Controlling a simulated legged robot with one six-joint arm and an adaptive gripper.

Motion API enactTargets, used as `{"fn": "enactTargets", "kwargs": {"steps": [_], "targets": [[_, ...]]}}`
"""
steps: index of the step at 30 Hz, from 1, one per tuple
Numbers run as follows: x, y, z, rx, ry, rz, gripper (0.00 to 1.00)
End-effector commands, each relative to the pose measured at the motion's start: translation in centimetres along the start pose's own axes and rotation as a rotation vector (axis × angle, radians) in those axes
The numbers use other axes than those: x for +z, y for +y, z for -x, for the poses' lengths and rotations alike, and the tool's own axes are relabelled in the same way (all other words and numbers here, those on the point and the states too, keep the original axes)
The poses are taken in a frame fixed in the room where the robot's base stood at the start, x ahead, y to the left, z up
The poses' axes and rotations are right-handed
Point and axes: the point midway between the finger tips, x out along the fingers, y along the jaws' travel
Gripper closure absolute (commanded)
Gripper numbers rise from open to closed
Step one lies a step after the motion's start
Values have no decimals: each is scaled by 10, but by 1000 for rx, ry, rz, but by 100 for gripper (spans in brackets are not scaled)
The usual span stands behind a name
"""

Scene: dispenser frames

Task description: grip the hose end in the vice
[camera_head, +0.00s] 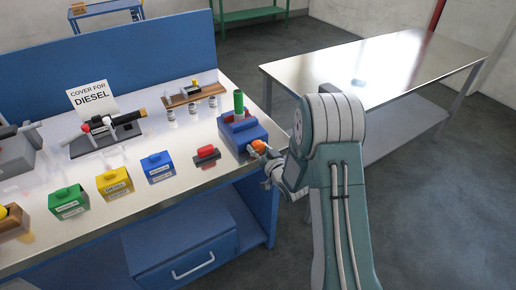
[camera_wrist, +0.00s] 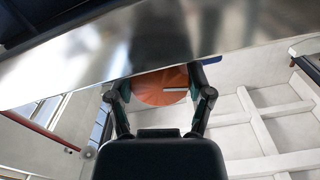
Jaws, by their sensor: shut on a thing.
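A blue vice (camera_head: 236,134) sits at the right end of the workbench. A green cylinder (camera_head: 239,103), which looks like the hose end, stands upright at the top of the vice. I cannot tell whether the vice jaws press on it. An orange round knob (camera_head: 259,146) is at the front right of the vice. My gripper (camera_head: 266,160) reaches it from the bench's right edge. In the wrist view, my gripper (camera_wrist: 162,88) has a finger on each side of the orange knob (camera_wrist: 155,87), shut on it. A pale slot or bar shows on its face.
The workbench (camera_head: 205,178) also holds blue, yellow and green boxes, a red-topped block (camera_head: 207,154), several small jars and a sign (camera_head: 92,98). A metal table (camera_head: 390,70) stands behind my arm to the right. The floor (camera_head: 440,200) at right is clear.

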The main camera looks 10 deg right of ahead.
Motion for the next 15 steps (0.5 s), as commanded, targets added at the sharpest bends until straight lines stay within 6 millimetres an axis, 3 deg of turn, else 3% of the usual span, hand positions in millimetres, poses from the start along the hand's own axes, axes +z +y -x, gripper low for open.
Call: {"fn": "enactTargets", "kwargs": {"steps": [13,14,15], "targets": [[-1,1,-1,1,3,-9,81],[-1,1,-1,1,3,-8,20],[-1,1,-1,1,3,-8,2]]}}
